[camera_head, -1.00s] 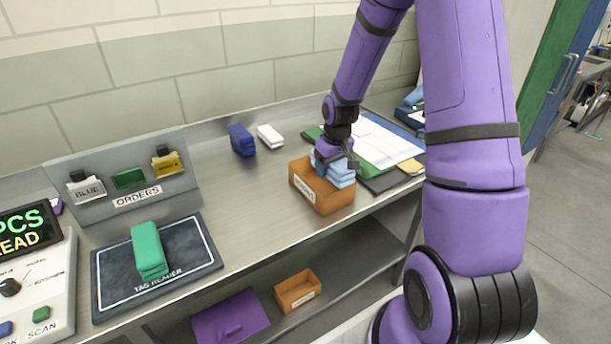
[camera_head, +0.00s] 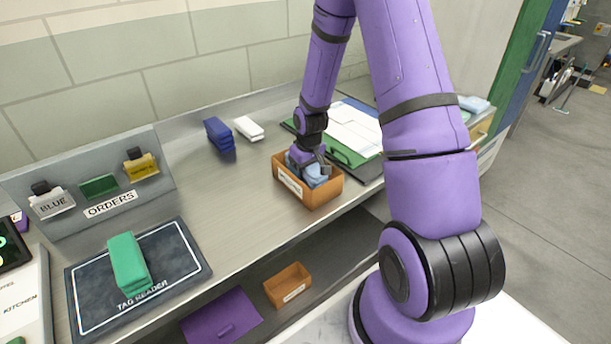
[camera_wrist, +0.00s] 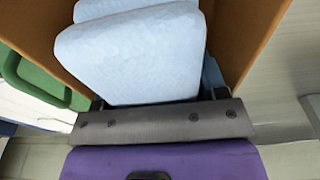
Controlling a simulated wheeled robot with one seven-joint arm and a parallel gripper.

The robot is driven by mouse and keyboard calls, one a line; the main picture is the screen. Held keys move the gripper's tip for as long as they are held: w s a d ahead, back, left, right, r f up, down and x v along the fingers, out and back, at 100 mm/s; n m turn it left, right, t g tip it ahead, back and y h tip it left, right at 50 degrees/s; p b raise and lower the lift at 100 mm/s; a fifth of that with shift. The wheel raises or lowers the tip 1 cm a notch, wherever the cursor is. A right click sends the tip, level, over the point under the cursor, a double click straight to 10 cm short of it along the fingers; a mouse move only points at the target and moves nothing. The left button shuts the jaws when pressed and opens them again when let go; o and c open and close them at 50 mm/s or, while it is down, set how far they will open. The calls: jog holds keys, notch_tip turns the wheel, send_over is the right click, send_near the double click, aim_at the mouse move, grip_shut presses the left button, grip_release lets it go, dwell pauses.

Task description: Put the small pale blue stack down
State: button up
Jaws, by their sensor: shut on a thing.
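The small pale blue stack (camera_head: 314,177) is down inside an orange-brown open box (camera_head: 318,196) on the metal counter. My gripper (camera_head: 312,168) is over the box and shut on the stack. In the wrist view the stack (camera_wrist: 135,55) fills the middle, with the box walls (camera_wrist: 245,35) on both sides. The gripper's grey crossbar (camera_wrist: 160,122) lies across its near end, and the fingers are mostly hidden. I cannot tell whether the stack touches the box floor.
A green stack (camera_head: 128,263) lies on the dark tag reader mat (camera_head: 190,275) at left. Dark blue (camera_head: 219,133) and white (camera_head: 248,127) stacks lie behind the box. A green clipboard (camera_head: 345,155) is close at its right. Another orange box (camera_head: 288,287) is on the lower shelf.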

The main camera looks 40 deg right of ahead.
jog(key=shift+f, duration=1.25)
jog(key=shift+f, duration=0.1)
jog(key=o, duration=0.7)
